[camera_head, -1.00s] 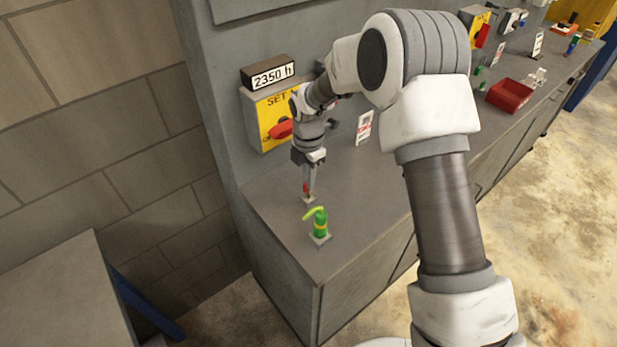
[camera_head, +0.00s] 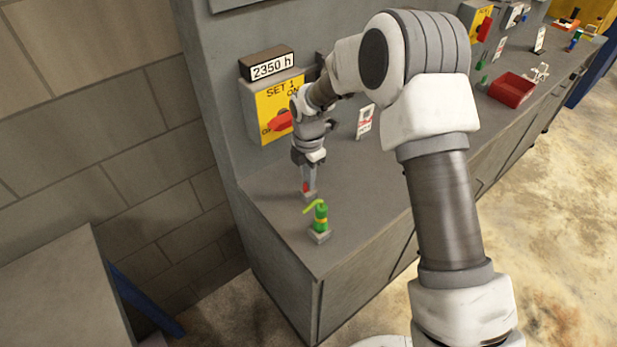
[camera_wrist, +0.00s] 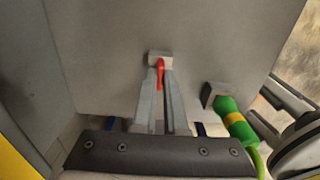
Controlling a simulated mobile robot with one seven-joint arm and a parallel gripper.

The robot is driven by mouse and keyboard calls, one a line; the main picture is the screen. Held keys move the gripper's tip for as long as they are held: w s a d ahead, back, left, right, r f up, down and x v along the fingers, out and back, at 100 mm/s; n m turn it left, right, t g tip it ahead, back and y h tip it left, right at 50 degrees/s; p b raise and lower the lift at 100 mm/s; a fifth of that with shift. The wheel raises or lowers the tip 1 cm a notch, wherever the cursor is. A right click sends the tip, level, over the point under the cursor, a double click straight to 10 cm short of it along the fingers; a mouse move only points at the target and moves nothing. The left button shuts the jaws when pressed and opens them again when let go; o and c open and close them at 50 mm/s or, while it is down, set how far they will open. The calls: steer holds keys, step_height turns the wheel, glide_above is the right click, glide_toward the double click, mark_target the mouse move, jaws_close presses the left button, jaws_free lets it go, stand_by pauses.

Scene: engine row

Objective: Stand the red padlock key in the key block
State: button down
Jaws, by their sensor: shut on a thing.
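The red key (camera_wrist: 160,68) is held between the two fingers of my gripper (camera_wrist: 161,76), which is shut on it. It also shows as a small red patch at the fingertips (camera_head: 307,187) in the head view. The small grey key block (camera_wrist: 160,55) sits on the bench right at the key's far end, and it also shows in the head view (camera_head: 310,198). The fingers point down over the block. Whether the key's end is inside the block or just above it, I cannot tell.
A green object with a yellow band (camera_head: 320,214) stands on another small grey block (camera_head: 320,236), close on the right. Behind is a yellow switch panel (camera_head: 273,103) with a red handle (camera_head: 281,121). A red tray (camera_head: 512,89) stands farther along the bench (camera_head: 365,195).

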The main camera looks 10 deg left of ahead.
steer(key=c, duration=0.9)
jaws_free()
step_height(320, 180, up, 17)
steer(key=shift+r+b, duration=0.2)
steer(key=shift+b, duration=0.15)
steer(key=s+d+r+m+t, duration=0.3)
steer(key=s+d+r+m, duration=0.7)
steer(key=d+r+m, duration=0.3)
steer(key=s+d+m+t, duration=0.1)
steer(key=s+d+m, duration=0.2)
steer(key=s+m, duration=0.2)
steer(key=s+d+f+m, duration=0.1)
steer(key=s+d+m, duration=0.3)
steer(key=s, duration=0.1)
steer(key=s+d+f+m+t, duration=0.1)
steer(key=s+d+m, duration=0.3)
steer(key=s+m, duration=0.1)
steer(key=shift+s+d+f+m+t, duration=0.15)
steer(key=shift+s+f+m+t, duration=0.15)
steer(key=shift+s, duration=0.15)
